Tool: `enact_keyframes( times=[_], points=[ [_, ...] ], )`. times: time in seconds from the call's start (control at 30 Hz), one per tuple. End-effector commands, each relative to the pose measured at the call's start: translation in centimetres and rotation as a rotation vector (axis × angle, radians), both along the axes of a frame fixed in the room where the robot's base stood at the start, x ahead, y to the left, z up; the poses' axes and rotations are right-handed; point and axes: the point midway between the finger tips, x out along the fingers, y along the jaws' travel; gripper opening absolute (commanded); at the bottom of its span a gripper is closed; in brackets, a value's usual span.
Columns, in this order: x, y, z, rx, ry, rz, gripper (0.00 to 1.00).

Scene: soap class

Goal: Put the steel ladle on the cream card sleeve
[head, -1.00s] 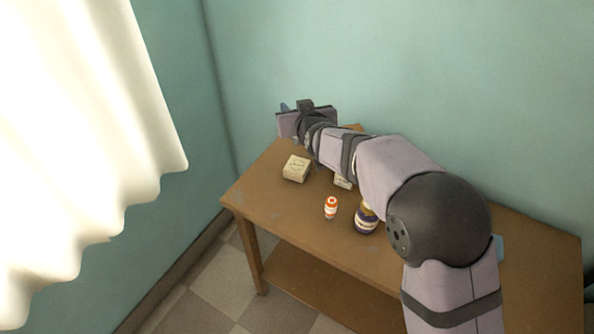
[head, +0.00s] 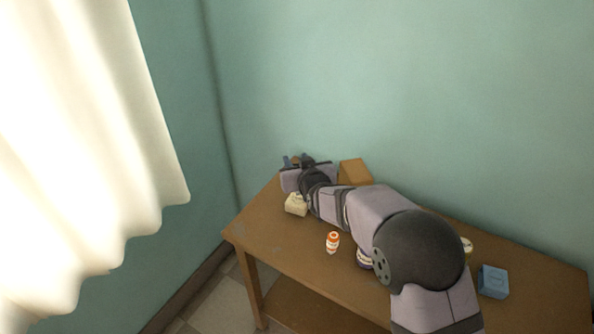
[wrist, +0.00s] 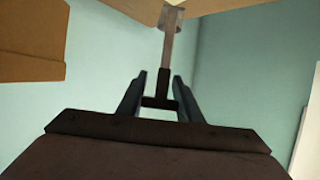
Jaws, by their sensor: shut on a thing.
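My gripper (wrist: 160,92) is shut on the steel ladle (wrist: 170,45). In the wrist view its dark grip lies between the fingers and its pale metal shaft runs away from them, with a wider end at the top edge. In the head view my gripper (head: 298,162) is over the far left end of the table; the ladle cannot be made out clearly there. A cream block-like packet (head: 296,204) lies on the table just in front of my gripper, partly covered by my arm. I cannot tell if this is the cream card sleeve.
A brown box (head: 355,172) stands at the back, right of my gripper; it also shows in the wrist view (wrist: 35,45). The front left is clear.

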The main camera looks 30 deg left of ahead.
Motion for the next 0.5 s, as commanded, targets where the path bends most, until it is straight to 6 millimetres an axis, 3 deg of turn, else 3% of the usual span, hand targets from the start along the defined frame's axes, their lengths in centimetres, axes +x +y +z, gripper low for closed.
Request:
enact_keyframes(
  times=[0.3,0.5],
  points=[
    [0.0,0.0,-3.3,-0.002,0.002,0.000,0.00],
    [0.0,0.0,-3.5,0.001,-0.001,0.000,0.00]
  ],
)
